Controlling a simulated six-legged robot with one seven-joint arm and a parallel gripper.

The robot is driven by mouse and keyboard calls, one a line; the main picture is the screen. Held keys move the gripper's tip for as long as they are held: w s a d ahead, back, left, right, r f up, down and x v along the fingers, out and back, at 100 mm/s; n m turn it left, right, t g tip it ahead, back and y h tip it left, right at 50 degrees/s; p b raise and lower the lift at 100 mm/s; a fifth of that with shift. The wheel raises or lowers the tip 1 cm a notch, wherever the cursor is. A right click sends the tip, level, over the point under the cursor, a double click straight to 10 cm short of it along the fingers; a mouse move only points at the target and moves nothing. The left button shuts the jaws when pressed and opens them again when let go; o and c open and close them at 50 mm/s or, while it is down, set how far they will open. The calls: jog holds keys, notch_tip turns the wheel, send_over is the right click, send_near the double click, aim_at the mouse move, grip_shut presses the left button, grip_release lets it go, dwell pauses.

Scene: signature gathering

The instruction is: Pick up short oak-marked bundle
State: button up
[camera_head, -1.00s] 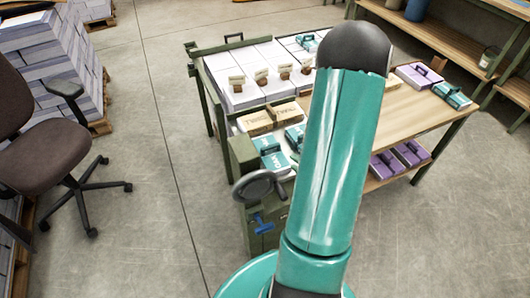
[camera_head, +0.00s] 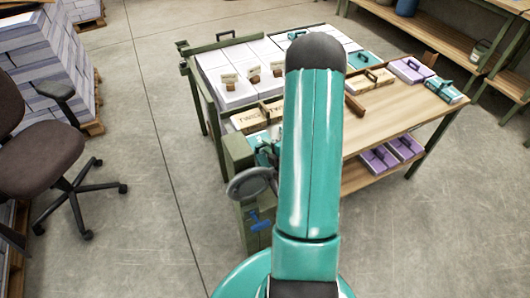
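Teal-and-white bundles (camera_head: 264,150) lie at the near left end of the table, partly covered by my arm and by grey and dark shapes. An oak marking read on a teal bundle there a second ago cannot be read now. Another teal bundle (camera_head: 444,91) with a dark handle lies at the table's right end; its mark is too small to read. More teal (camera_head: 362,59) shows just right of my arm's top. My gripper is mostly or wholly hidden behind my teal arm; whether it is open or shut cannot be seen.
Kraft (camera_head: 371,80) and lilac (camera_head: 411,70) bundles lie on the wooden table (camera_head: 400,110). Lilac bundles (camera_head: 390,155) sit on its lower shelf. White stacks (camera_head: 230,95) fill the left part. A handwheel (camera_head: 250,184) sticks out at the near corner. An office chair (camera_head: 50,150) stands left.

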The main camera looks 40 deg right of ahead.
grip_shut()
jog(key=shift+r, duration=0.1)
dwell(0.3)
notch_tip(320, 180, up, 10)
dwell(0.8)
